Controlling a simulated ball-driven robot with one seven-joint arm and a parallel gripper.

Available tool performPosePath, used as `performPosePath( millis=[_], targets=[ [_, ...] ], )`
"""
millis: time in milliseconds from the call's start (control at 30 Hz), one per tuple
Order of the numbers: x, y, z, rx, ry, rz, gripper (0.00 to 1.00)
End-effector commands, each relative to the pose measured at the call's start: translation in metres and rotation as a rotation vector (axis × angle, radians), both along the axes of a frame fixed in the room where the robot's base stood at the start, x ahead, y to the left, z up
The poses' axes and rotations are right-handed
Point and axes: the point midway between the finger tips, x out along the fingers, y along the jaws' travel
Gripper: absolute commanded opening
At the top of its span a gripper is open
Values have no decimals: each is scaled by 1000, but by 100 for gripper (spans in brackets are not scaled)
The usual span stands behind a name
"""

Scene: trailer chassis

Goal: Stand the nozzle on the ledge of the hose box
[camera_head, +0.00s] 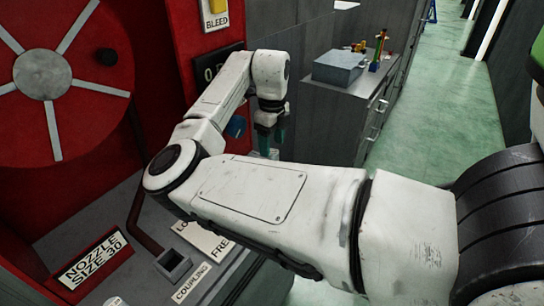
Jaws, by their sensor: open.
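The red hose box with a large round reel (75,90) fills the left side. Its grey ledge (95,215) runs along the front below, with a small square socket (173,265) and white labels, one reading COUPLING (191,283). My gripper (268,150) points down right of the hose box, partly hidden behind my own arm. It is open, and I see nothing held in it. I cannot clearly pick out the nozzle. A small upright red, yellow and green piece (378,52) stands on the grey cabinet beyond, apart from my gripper; I cannot tell what it is.
A grey box (339,67) sits on the cabinet top (372,82), with small coloured pieces behind it. A NOZZLE SIZE 30 sign (93,262) stands at lower left. A dark pipe (143,215) rises near the socket. Green floor (440,100) lies open at right.

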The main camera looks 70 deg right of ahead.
Motion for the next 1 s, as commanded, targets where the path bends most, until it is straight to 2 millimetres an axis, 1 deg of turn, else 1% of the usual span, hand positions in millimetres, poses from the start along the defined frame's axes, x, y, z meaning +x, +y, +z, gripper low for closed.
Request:
performPosePath(
  millis=[100,200,300,400,533,1000],
  targets=[
    [0,-1,22,-3,-2,-1,65],
    [0,0,38,-1,-2,-1,65],
    [0,0,49,-1,-2,0,65],
    [0,0,56,0,0,-1,65],
    [0,0,58,0,1,-1,65],
    [0,0,58,0,0,0,65]
  ],
)
